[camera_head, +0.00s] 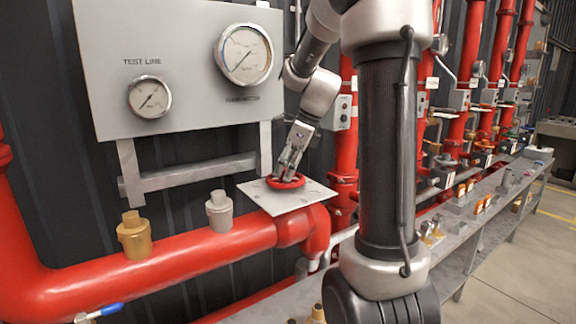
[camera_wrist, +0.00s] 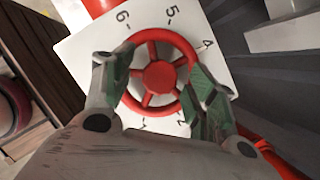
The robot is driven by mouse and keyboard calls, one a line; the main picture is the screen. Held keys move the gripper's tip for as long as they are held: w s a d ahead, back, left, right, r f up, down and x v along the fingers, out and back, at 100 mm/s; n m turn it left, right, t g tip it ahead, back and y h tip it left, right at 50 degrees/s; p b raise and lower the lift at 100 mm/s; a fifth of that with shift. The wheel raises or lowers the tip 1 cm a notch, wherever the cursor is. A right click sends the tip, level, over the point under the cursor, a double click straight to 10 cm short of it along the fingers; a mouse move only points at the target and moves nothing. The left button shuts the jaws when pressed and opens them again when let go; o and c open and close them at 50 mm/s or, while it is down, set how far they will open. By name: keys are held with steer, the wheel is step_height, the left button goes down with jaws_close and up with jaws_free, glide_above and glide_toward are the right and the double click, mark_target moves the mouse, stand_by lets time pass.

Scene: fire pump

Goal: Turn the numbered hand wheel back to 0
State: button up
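The red hand wheel (camera_head: 286,181) sits on a white numbered plate (camera_head: 310,197) on top of the red pipe. In the wrist view the wheel (camera_wrist: 158,76) has several spokes and a round hub, and the plate (camera_wrist: 84,42) shows the numbers 6, 5 and 4 beyond the rim; other marks nearer me are partly covered. My gripper (camera_head: 287,172) reaches down to the wheel from above. In the wrist view its fingers (camera_wrist: 160,92) stand apart, one on each side of the wheel, with green pads. I cannot tell whether the pads touch the rim.
A grey panel (camera_head: 180,70) with two gauges stands behind the wheel. A brass fitting (camera_head: 134,236) and a grey fitting (camera_head: 219,211) rise from the red pipe (camera_head: 190,252) to the left. Several red vertical pipes and a grey bench (camera_head: 470,225) lie to the right.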

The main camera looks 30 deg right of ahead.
steer(key=c, duration=1.1)
steer(key=o, duration=0.3)
steer(key=shift+c, duration=1.4)
steer(key=m, duration=0.2)
steer(key=m+h, duration=0.1)
steer(key=m, duration=0.1)
steer(key=shift+s+a+t, duration=0.15)
steer(key=shift+a+t, duration=0.05)
steer(key=shift+t, duration=0.2)
steer(key=m+h, duration=0.1)
steer(key=m, duration=0.3)
steer(key=shift+f+h, duration=0.15)
steer(key=shift+h, duration=0.25)
steer(key=o, duration=1)
